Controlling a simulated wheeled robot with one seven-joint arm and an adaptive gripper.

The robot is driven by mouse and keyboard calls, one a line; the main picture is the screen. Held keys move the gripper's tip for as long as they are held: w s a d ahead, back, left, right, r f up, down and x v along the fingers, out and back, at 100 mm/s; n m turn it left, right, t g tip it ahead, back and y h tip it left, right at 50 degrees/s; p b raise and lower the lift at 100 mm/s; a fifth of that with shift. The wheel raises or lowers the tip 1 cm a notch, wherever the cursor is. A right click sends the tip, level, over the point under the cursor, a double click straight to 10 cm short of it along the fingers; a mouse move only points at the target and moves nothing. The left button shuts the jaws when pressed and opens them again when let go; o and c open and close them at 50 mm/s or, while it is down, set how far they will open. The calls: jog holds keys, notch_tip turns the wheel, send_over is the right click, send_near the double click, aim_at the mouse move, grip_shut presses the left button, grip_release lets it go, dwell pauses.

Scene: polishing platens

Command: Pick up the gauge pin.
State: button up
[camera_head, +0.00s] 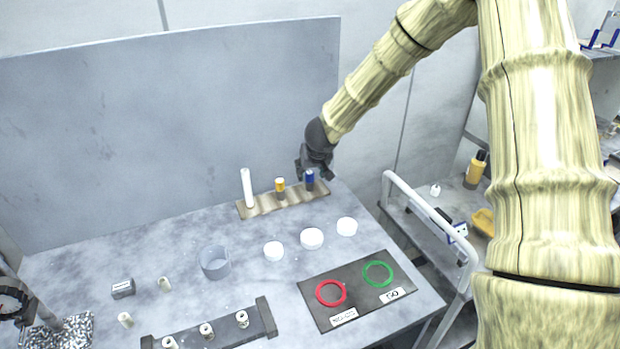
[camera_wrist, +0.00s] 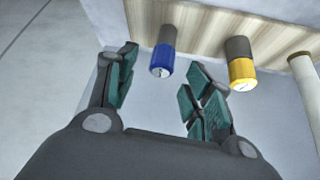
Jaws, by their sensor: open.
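A dark pin with a blue top (camera_head: 310,180) stands at the right end of a wooden strip (camera_head: 262,206); it also shows in the wrist view (camera_wrist: 162,60). A dark pin with a yellow top (camera_head: 280,187) stands beside it, also in the wrist view (camera_wrist: 241,66). Which of them is the gauge pin, the frames do not tell. My gripper (camera_head: 315,172) is close to the blue-topped pin. In the wrist view its jaws (camera_wrist: 158,82) are open and empty, with the blue top just beyond the gap between the fingertips. Contact is not visible.
A tall white cylinder (camera_head: 247,188) stands on the strip's left end. In front are white discs (camera_head: 312,238), a grey cup (camera_head: 215,263) and a dark mat (camera_head: 375,308) with red and green rings. An upright panel (camera_head: 170,130) closes off the back.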

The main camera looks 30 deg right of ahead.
aim_at(310, 173)
jog(key=shift+x, duration=1.55)
jog(key=shift+c, duration=0.4)
jog(key=c, duration=1)
